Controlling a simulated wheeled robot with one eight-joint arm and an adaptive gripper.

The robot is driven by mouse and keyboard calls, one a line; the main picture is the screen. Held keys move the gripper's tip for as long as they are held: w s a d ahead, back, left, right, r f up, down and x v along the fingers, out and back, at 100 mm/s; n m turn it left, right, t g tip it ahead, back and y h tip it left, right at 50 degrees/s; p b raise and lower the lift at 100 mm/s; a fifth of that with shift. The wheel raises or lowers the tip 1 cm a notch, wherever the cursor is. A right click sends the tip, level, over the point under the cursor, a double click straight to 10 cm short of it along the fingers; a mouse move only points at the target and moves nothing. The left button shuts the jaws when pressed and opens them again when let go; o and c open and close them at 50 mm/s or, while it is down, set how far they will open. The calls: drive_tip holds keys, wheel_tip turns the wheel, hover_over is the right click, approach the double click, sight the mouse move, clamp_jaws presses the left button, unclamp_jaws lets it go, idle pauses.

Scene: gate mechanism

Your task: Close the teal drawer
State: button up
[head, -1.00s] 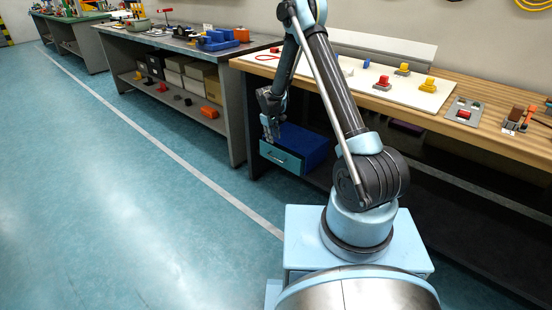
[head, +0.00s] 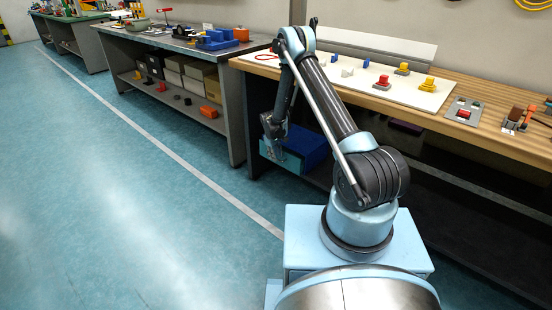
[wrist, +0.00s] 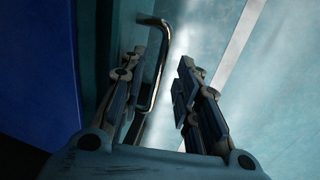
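The teal drawer (head: 292,163) sits under the wooden bench and stands out from it. Its inside or box part (head: 308,143) is blue. In the wrist view the teal front (wrist: 101,35) is at the left, with the blue part beyond it. A thin metal handle (wrist: 164,68) stands off the front. My gripper (head: 277,153) is at the drawer front and hides part of it. In the wrist view my gripper (wrist: 165,65) is open, and the handle shows between the fingers, close to the left one. I cannot tell whether they touch.
The wooden bench (head: 470,91) above carries a white board (head: 440,97) with coloured blocks. A grey metal bench (head: 240,53) with a loaded lower shelf stands to the left. The blue-green floor (head: 110,200) at the left is clear.

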drive_tip(key=shift+w+d+f, duration=0.1)
drive_tip(key=shift+f, duration=0.55)
clamp_jaws()
